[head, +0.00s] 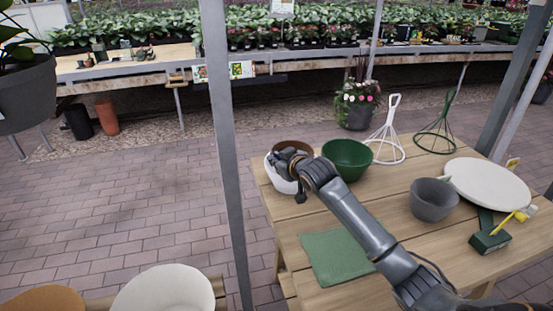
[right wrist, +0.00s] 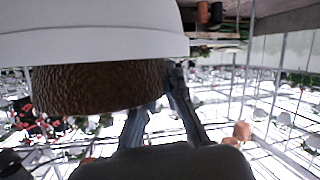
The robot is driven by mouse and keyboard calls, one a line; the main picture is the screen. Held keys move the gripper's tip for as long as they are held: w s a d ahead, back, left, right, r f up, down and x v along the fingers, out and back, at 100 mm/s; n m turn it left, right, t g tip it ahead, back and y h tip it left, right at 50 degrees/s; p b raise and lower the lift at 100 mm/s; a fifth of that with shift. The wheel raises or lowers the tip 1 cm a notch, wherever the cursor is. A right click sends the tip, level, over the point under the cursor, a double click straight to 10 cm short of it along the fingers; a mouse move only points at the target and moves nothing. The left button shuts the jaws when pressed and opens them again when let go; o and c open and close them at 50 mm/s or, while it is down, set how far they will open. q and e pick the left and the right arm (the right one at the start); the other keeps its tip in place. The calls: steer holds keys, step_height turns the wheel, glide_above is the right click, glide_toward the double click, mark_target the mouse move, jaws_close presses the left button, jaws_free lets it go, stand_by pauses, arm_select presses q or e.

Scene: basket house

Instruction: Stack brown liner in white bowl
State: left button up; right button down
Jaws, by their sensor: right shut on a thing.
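The white bowl (head: 283,185) stands at the far left corner of the wooden table in the head view. The brown liner (head: 293,146) sits at its mouth, its rim showing above the bowl. In the right wrist view the textured brown liner (right wrist: 95,88) sticks partly out of the white bowl (right wrist: 90,35). My left gripper is not in view.
A green bowl (head: 347,158) stands close on the right of the white bowl. A grey bowl (head: 433,200), white round plate (head: 487,184), white wire stand (head: 388,140) and green cloth (head: 335,256) are also on the table (head: 390,195). A grey post (head: 226,150) rises at its left.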

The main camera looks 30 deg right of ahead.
steer(key=shift+f, duration=0.6)
steer(key=c, duration=1.7)
jaws_free()
steer(key=shift+r, duration=0.6)
steer(key=v, duration=1.2)
steer(key=shift+d+r, duration=0.1)
